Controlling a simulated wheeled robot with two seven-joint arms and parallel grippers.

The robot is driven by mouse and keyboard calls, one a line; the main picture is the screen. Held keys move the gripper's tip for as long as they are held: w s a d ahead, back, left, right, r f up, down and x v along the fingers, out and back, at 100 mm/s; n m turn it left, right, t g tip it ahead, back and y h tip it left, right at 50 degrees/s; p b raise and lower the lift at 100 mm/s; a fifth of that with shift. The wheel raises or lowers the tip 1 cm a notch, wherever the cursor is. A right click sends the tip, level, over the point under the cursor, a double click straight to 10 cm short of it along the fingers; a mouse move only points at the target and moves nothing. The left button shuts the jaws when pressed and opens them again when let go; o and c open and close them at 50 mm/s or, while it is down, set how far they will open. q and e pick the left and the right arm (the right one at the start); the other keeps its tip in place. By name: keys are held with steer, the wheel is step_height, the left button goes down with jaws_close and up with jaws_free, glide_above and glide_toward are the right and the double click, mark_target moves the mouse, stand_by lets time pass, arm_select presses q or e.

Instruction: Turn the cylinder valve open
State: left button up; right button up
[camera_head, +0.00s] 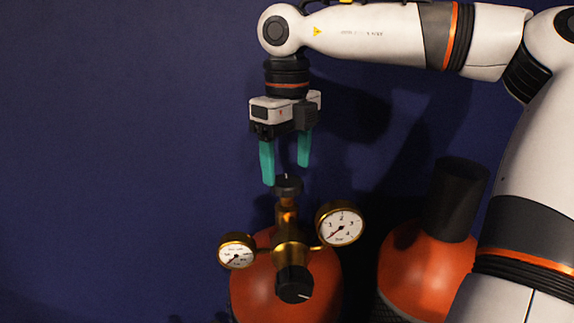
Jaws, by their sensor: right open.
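My right gripper (285,170) points down with its two green fingers apart, just above the cylinder valve knob. The valve knob (288,186) is dark and round and sits on top of a brass stem. The knob is at the level of the fingertips or slightly below; I cannot tell whether they touch it. The orange gas cylinder (257,286) stands upright below, with a brass regulator (290,252) on it. My left gripper is not in view.
Two round gauges, a left one (237,251) and a right one (341,223), flank the regulator. A black regulator knob (294,284) faces forward. A second orange cylinder with a black cap (456,199) stands at right. The dark blue wall (120,150) is bare at left.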

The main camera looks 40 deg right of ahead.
steer(key=shift+f, duration=1.2)
steer(key=c, duration=1)
steer(key=shift+o, duration=0.2)
